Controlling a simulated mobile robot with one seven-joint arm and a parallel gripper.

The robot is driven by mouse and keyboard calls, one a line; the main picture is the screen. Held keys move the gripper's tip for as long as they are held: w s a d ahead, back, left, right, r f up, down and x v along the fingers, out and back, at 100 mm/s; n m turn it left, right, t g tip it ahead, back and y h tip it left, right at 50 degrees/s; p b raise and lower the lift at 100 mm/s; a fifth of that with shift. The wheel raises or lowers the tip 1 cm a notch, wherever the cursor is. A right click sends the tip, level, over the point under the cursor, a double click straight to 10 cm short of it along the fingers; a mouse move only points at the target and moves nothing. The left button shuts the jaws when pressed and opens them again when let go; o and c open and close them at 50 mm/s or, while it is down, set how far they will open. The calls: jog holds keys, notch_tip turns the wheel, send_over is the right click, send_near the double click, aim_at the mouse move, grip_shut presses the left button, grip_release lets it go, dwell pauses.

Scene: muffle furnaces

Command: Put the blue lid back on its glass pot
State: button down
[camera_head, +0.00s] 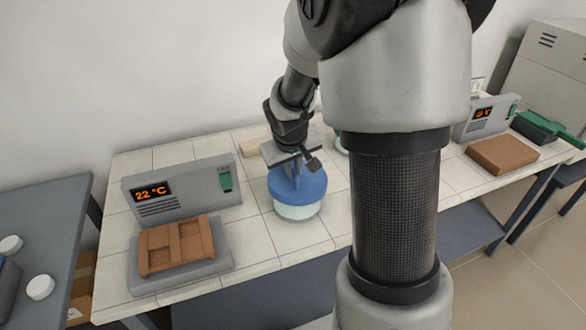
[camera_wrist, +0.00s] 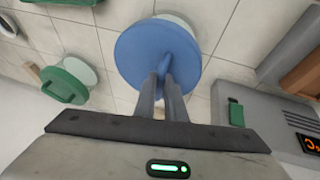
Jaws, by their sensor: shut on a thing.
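The blue lid (camera_head: 311,187) is round with an upright handle. It sits over the glass pot (camera_head: 299,212) on the white tiled bench in the head view. My gripper (camera_head: 294,172) is above the lid, with its fingers shut on the handle. In the wrist view the fingers (camera_wrist: 166,76) close on the handle of the lid (camera_wrist: 137,50), and a pale edge of the pot (camera_wrist: 181,20) shows past the lid's far side. The lid looks level and close to the pot's top. I cannot tell whether it rests on the rim.
A furnace (camera_head: 205,191) showing 22 °C stands left of the pot, with a brown block (camera_head: 188,246) on a grey slab before it. Another furnace (camera_head: 491,119) and brown block (camera_head: 502,154) are at the right.

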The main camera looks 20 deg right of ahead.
jog(key=c, duration=1.7)
grip_release()
jog(key=shift+c, duration=0.2)
jog(key=shift+r, duration=0.1)
